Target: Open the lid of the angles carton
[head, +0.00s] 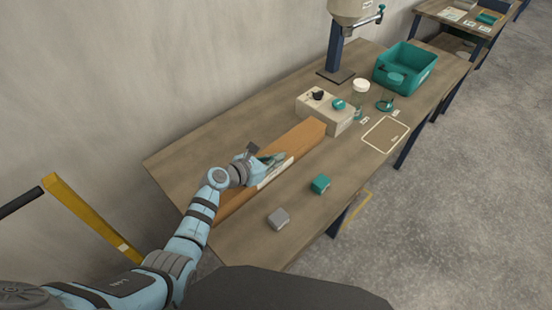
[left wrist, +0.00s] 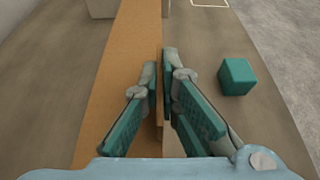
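The angles carton is a long brown box (head: 300,138) lying lengthwise on the table, with a pale strip along its right side. Its top looks flat and closed in the head view. In the left wrist view the brown top (left wrist: 119,75) runs away from me. My left gripper (head: 268,163) is at the carton's right long edge; in the left wrist view its teal-padded fingers (left wrist: 160,65) straddle that edge with a narrow gap. Whether they touch or grip the lid edge is unclear. My right gripper is not in view.
On the table (head: 205,155), a teal block (head: 320,184) and a grey block (head: 278,218) lie right of the carton. A beige control box (head: 325,112) stands beyond its far end. A teal bin (head: 405,68) and a dispenser stand (head: 335,50) are farther back.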

